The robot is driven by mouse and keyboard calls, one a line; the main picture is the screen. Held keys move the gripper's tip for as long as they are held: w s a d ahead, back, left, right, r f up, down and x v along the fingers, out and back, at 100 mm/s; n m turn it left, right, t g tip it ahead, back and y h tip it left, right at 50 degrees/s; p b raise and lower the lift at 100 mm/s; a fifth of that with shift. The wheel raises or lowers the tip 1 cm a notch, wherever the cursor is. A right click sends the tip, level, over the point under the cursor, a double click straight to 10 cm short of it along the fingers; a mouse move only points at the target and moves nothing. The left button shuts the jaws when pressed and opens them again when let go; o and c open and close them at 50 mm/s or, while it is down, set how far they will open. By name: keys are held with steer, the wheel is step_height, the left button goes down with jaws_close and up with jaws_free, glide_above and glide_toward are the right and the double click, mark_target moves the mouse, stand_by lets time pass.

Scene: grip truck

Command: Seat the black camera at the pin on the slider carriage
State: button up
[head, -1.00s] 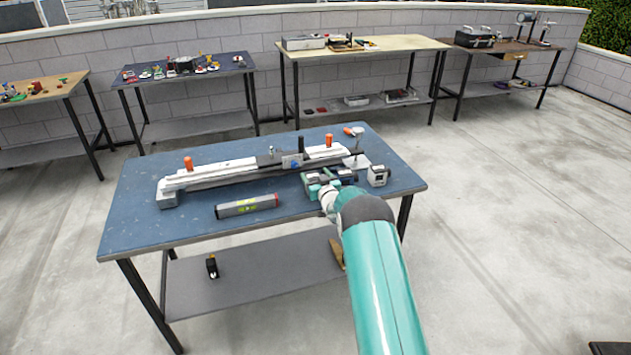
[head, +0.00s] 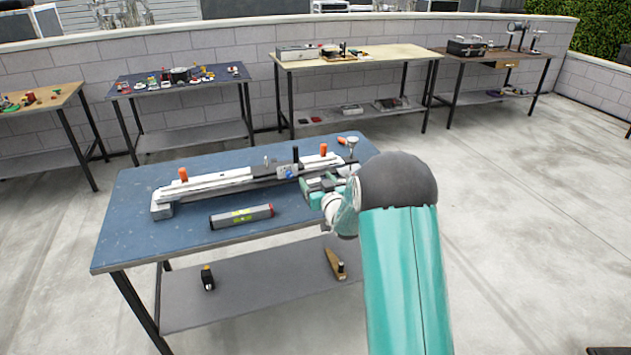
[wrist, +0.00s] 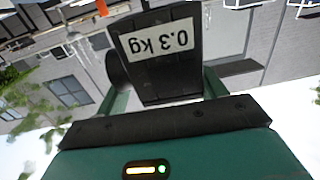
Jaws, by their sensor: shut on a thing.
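My gripper (wrist: 166,88) is shut on the black camera (wrist: 155,75), a dark block with an upside-down white "0.3 kg" label and a dark round part at its left side. In the head view my gripper (head: 318,184) is at the right part of the blue table, just in front of the slider; the camera cannot be made out clearly there. The long white and grey slider (head: 215,186) lies across the table. The pin cannot be told apart at this size.
Orange knobs (head: 183,174) stand up along the slider. A grey tube with a yellow-green label (head: 241,216) lies in front of it. An orange-handled tool (head: 348,140) lies at the back right. The blue table's left front (head: 125,235) is clear. My arm hides the right end.

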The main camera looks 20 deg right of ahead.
mark_target(317, 180)
steer(key=shift+r, duration=3.7)
